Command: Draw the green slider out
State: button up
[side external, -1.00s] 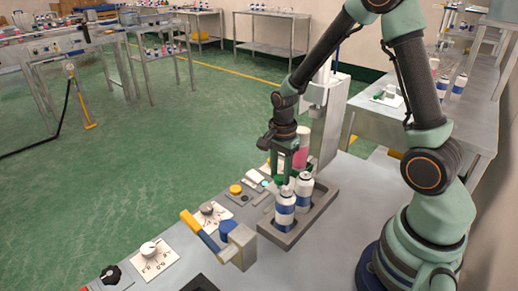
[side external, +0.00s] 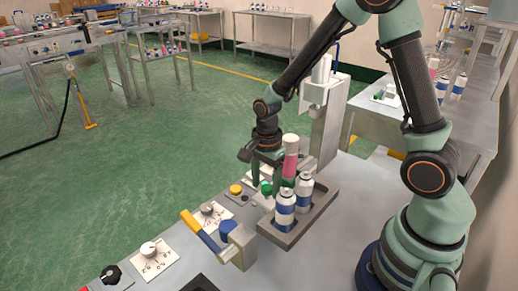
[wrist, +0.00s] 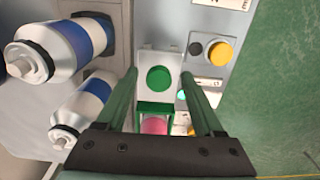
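The green slider has a round green knob (wrist: 157,78) on a white plate, with a green block behind it. The knob also shows in the side view (side external: 266,187), in front of the press. A pink can with a white top (side external: 291,160) stands just behind the knob; its pink body shows partly in the wrist view (wrist: 155,126). My gripper (wrist: 158,76) has its two green fingers apart, one on each side of the white plate. A gap shows between each finger and the knob. In the side view my gripper (side external: 263,178) is low, at the knob.
Two blue-and-white cans, the front one (side external: 285,207) and another (side external: 304,190), stand in a grey tray (side external: 321,212) right of the slider. A yellow button (side external: 236,190) is on the left. A lever with a blue-and-yellow handle (side external: 200,232) is nearer. The press (side external: 327,115) rises behind.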

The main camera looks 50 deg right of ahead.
notch_tip(320, 180, up, 12)
dwell(0.7)
jog(key=s+r+n+t, duration=0.5)
jog(key=s+r+n, duration=0.2)
jog(key=n, duration=1.1)
jog(key=shift+s+a+r+t, duration=0.15)
jog(key=shift+s+r+t, duration=0.15)
jog(key=shift+r, duration=0.45)
